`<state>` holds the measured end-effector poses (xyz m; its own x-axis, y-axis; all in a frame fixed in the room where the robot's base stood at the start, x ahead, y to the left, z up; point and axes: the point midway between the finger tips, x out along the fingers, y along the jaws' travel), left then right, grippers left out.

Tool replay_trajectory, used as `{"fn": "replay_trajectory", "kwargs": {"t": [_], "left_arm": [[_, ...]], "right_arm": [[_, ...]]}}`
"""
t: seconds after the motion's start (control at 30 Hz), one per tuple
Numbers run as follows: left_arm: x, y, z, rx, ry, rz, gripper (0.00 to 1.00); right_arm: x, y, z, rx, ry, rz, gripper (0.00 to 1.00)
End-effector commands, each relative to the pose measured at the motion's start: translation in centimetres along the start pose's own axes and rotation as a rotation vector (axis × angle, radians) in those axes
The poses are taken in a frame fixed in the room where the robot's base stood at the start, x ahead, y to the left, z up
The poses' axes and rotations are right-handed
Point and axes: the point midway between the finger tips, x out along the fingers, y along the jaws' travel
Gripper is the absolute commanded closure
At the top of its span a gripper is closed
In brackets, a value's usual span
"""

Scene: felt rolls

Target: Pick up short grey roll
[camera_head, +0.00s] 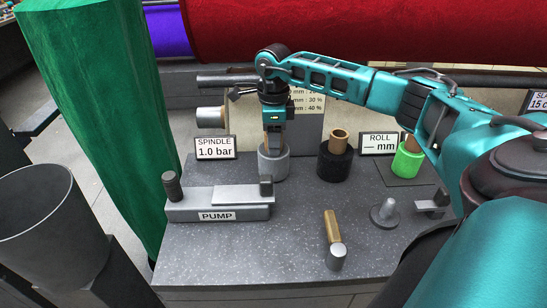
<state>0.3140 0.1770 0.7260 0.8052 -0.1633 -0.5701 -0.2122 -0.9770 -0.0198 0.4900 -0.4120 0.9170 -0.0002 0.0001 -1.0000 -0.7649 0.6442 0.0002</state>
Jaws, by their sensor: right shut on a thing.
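The short grey roll (274,168) stands upright on the grey speckled bench top, left of a short black roll. My right gripper (272,143) reaches down from above and is shut at the top of the grey roll, on what appears to be its core. The gripper covers the core and part of the roll's upper end. I cannot tell whether the roll is clear of the bench. My left gripper is not in view.
The black roll (335,163) stands close on the right, and a green roll (407,161) farther right behind my arm. The pump block (218,203) and the spindle sign (215,148) are to the left. A wooden-handled tool (333,228) lies in front.

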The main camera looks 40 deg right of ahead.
Motion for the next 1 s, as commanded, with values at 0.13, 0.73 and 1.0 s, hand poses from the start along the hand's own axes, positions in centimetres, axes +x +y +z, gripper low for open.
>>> {"fn": "replay_trajectory", "kwargs": {"t": [0.13,0.73,1.0], "left_arm": [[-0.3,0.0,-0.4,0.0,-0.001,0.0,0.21],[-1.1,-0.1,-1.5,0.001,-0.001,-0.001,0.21],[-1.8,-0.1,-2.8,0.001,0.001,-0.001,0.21]], "right_arm": [[-0.7,0.0,0.0,0.0,-0.001,-0.001,0.92],[-2.4,0.0,0.0,0.0,-0.001,-0.001,0.92],[-4.0,0.0,0.0,0.0,-0.002,-0.002,0.92]]}}
